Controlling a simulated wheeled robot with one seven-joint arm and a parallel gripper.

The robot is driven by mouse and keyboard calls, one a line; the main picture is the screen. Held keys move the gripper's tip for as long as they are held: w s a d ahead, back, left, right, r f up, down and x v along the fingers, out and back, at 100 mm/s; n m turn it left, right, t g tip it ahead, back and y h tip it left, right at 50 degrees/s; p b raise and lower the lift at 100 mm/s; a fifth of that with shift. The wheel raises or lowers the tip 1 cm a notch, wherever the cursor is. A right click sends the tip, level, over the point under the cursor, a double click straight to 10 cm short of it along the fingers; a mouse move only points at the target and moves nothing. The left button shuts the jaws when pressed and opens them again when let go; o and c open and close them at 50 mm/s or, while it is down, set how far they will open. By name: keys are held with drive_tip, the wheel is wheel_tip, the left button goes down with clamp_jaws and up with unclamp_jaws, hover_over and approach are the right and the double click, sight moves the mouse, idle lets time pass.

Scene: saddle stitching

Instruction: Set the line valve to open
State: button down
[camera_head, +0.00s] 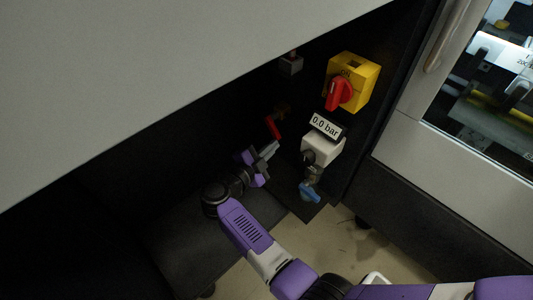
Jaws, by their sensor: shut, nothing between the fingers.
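A small red lever handle (272,127) shows in the dark recess, just above the tips of my gripper (270,150). I take it for the line valve's handle, but its body is too dark to make out. The lever slants, its lower end toward the gripper. My gripper is shut and empty, with its tips close to the lever; I cannot tell whether they touch it. Lower right is a blue handle (310,192) on a fitting under a white unit (322,150), whose display (326,126) reads 0.0 bar.
A yellow box (362,76) with a red rotary knob (339,95) is up and right of the lever. A grey panel (150,80) overhangs the recess at upper left. A machine with a window (500,80) stands at right. Bare floor (350,240) shows below.

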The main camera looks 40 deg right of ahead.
sight(272, 128)
drive_tip(key=w+d+f+b, duration=0.3)
drive_tip(key=w+d+b, duration=0.1)
drive_tip(key=d+b, duration=0.1)
drive_tip(key=shift+w+d+f, duration=0.2)
drive_tip(key=shift+d, duration=0.1)
drive_tip(key=shift+p, duration=0.35)
